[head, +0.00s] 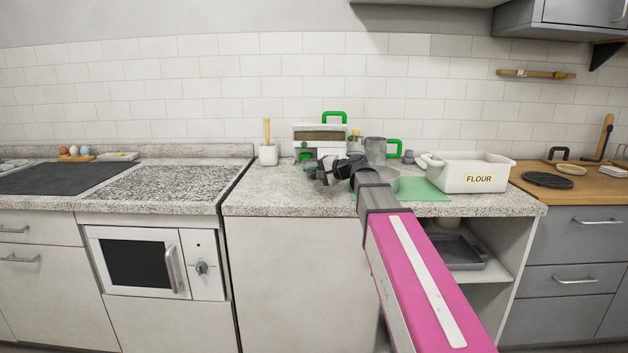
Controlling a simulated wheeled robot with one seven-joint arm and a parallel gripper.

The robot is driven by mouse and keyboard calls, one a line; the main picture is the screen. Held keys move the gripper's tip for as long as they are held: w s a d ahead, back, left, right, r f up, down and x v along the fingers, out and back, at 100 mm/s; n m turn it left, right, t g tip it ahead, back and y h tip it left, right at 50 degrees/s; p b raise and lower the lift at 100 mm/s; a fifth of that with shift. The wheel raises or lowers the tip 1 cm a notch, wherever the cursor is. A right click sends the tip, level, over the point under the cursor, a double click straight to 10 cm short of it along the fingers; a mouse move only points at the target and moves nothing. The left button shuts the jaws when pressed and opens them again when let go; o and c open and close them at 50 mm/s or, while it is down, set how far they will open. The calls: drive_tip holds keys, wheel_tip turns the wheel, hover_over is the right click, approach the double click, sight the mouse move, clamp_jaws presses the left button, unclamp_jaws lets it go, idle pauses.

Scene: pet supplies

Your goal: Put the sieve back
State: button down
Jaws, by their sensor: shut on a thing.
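My gripper (322,172) is at the end of my pink arm, low over the middle of the speckled counter. It is small and dark in the head view. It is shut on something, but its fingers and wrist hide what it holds. I cannot clearly make out a sieve. A grey cup-shaped piece (375,149) shows just above my wrist, beside a green loop handle (395,147); whether they are joined is unclear.
A white flour box (466,172) stands at the counter's right. A white and green appliance (320,136) is behind my gripper, with a white pot holding a wooden tool (268,154) to its left. Clear counter (265,195) lies at the front left.

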drive_tip(key=shift+f, duration=1.25)
drive_tip(key=c, duration=0.9)
unclamp_jaws()
drive_tip(key=v, duration=1.2)
drive_tip(key=shift+s, duration=0.1)
